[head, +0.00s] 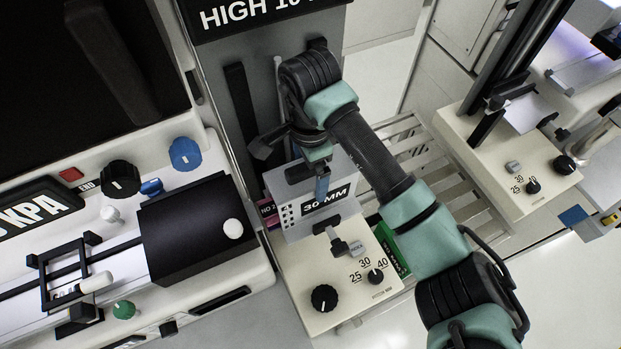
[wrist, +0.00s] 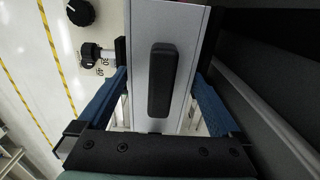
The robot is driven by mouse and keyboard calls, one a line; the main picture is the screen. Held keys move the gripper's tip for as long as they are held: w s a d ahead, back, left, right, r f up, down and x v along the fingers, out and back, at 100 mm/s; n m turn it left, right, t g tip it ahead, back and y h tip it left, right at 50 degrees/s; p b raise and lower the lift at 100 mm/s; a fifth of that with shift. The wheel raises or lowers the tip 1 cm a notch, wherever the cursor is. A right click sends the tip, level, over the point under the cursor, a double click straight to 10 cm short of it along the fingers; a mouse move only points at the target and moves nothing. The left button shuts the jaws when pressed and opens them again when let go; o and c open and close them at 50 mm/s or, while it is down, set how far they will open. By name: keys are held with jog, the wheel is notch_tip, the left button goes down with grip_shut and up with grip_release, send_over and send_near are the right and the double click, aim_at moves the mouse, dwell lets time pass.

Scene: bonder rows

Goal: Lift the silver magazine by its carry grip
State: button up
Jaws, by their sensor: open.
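The silver magazine (head: 292,228) stands on the cream loader deck in the middle of the head view, with a "30 MM" label on its face. In the wrist view the magazine's silver top (wrist: 139,40) runs up the picture, with the black carry grip (wrist: 161,80) along its middle. My gripper (wrist: 160,77) is open, its blue fingers on either side of the magazine top and grip. In the head view my gripper (head: 321,186) is over the magazine, pointing down, and hides the carry grip. I cannot tell whether the fingers touch the magazine.
A black knob (head: 324,297) and a smaller dial (head: 375,276) sit on the deck in front. A green box (head: 392,246) is at its right, and a pink-edged item (head: 268,209) at its left. A dark grey column (head: 228,90) rises close behind.

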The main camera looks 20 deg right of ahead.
jog(key=shift+f, duration=0.3)
jog(key=c, duration=1.6)
jog(key=shift+r, duration=0.1)
jog(key=shift+w+r, duration=0.1)
